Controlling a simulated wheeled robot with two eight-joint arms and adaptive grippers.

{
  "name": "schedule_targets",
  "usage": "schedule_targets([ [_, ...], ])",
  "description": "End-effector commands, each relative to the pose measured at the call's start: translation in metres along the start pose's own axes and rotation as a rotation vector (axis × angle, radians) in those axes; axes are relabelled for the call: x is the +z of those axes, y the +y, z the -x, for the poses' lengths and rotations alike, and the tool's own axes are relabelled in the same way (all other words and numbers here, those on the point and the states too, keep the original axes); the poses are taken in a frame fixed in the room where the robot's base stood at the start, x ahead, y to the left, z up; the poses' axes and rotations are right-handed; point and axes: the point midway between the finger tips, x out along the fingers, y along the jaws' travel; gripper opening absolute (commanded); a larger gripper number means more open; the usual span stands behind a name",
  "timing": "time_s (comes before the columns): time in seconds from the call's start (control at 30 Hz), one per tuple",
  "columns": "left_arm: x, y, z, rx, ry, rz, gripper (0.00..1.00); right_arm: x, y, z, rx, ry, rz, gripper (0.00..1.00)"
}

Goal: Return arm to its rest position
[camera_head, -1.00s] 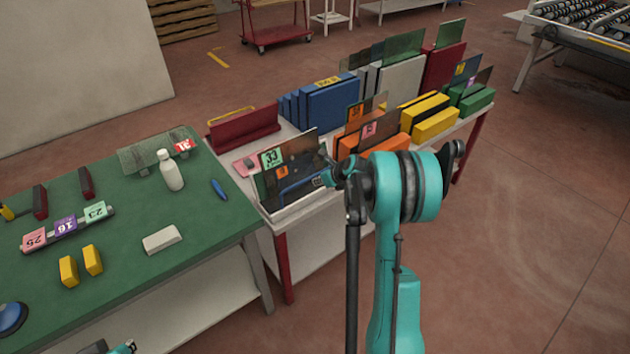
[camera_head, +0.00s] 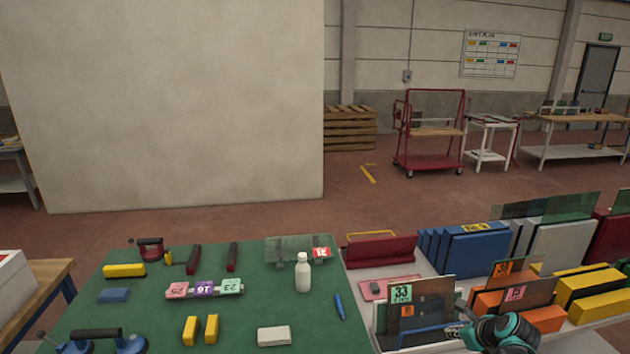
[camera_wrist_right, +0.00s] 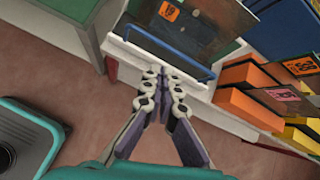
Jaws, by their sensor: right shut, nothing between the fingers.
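My right arm (camera_head: 505,332) shows at the lower right of the head view, in front of the rack table. My right gripper (camera_wrist_right: 163,78) is shut and empty in the right wrist view, its fingertips together in front of a white tray (camera_wrist_right: 150,62). In the tray stand a blue frame (camera_wrist_right: 160,45) and a dark glass pane (camera_wrist_right: 205,22) with an orange tag. In the head view the gripper (camera_head: 455,333) is small beside the tray's glass panes (camera_head: 420,300). My left gripper is out of view.
The green-topped table (camera_head: 260,300) holds a white bottle (camera_head: 303,272), a blue marker (camera_head: 340,306), a white block (camera_head: 274,336), yellow blocks and numbered tags. Blue and orange racks (camera_head: 475,250) fill the table at right. Open floor (camera_head: 400,205) lies beyond.

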Motion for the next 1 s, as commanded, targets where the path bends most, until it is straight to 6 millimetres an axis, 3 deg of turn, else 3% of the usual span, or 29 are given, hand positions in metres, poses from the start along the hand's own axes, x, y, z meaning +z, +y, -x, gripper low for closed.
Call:
schedule_targets([
  [0.1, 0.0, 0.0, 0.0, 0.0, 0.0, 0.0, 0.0, 0.024, 0.056, 0.034, 0.024, 0.028, 0.397, 0.0],
  [0.23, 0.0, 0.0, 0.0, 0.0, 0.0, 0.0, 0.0, 0.034, 0.113, 0.072, 0.053, 0.053, 0.878, 0.0],
  [0.37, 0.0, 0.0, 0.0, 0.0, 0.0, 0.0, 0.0, 0.029, 0.167, 0.108, 0.084, 0.065, 1.359, 0.0],
  [0.5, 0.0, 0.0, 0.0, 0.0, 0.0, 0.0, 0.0, 0.012, 0.217, 0.141, 0.116, 0.068, 1.875, 0.0],
  [0.6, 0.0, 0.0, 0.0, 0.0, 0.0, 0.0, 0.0, -0.005, 0.244, 0.159, 0.137, 0.066, 2.208, 0.0],
  [0.73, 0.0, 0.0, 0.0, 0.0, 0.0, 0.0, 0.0, -0.024, 0.266, 0.172, 0.155, 0.061, 2.533, 0.0],
  [0.87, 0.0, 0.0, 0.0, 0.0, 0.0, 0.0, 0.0, -0.035, 0.276, 0.178, 0.165, 0.06, 2.711, 0.0],
  [1.0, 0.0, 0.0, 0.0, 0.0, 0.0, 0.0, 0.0, -0.037, 0.278, 0.179, 0.167, 0.061, 2.751, 0.0],
])
